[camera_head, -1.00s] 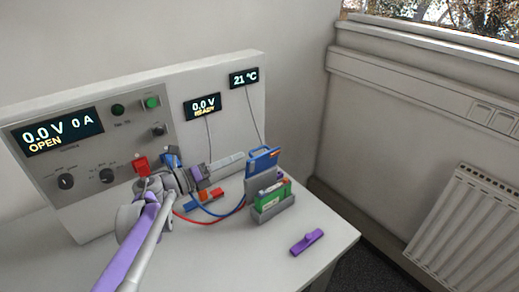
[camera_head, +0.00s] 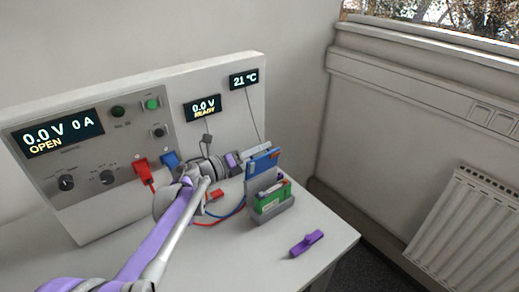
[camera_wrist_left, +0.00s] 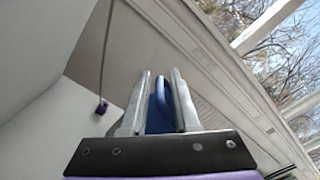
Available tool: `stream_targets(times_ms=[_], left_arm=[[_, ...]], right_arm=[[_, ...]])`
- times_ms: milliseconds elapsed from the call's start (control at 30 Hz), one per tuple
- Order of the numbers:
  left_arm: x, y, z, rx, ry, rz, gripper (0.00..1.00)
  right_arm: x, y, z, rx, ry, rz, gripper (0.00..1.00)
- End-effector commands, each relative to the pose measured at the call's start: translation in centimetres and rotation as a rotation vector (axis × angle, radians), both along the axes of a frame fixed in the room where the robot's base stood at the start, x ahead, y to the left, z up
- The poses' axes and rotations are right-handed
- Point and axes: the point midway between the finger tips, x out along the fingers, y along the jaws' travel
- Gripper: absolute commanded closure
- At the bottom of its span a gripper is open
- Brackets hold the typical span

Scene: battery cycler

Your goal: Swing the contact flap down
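The contact flap (camera_head: 263,162) is blue and stands upright at the back of a grey cradle (camera_head: 274,212) on the bench. A green battery (camera_head: 271,197) sits in the cradle, in front of the flap. My left gripper (camera_head: 262,148) reaches in from the left, at the flap's upper edge. In the left wrist view, my left gripper's fingers (camera_wrist_left: 161,78) are apart, with the blue flap (camera_wrist_left: 163,108) showing between them. Whether they touch it is not clear. My right gripper is not in view.
The cycler panel (camera_head: 225,75) stands behind, with a red plug (camera_head: 141,168), a blue plug (camera_head: 169,160) and cables running to the cradle. A purple part (camera_head: 307,243) lies at the bench's front right. The bench around it is clear.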

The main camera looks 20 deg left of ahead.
Motion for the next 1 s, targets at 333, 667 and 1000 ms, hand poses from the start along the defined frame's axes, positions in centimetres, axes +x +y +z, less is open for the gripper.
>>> stream_targets(times_ms=[333,667,1000], left_arm=[[-0.04,0.03,-0.11,0.003,0.0,0.001,1.0],[-0.07,0.02,-0.25,0.005,0.002,-0.001,1.0],[-0.09,0.01,-0.31,0.006,0.001,-0.001,1.0]], right_arm=[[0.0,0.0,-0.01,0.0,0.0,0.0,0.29],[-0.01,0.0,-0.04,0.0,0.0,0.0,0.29],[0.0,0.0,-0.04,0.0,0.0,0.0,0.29]])
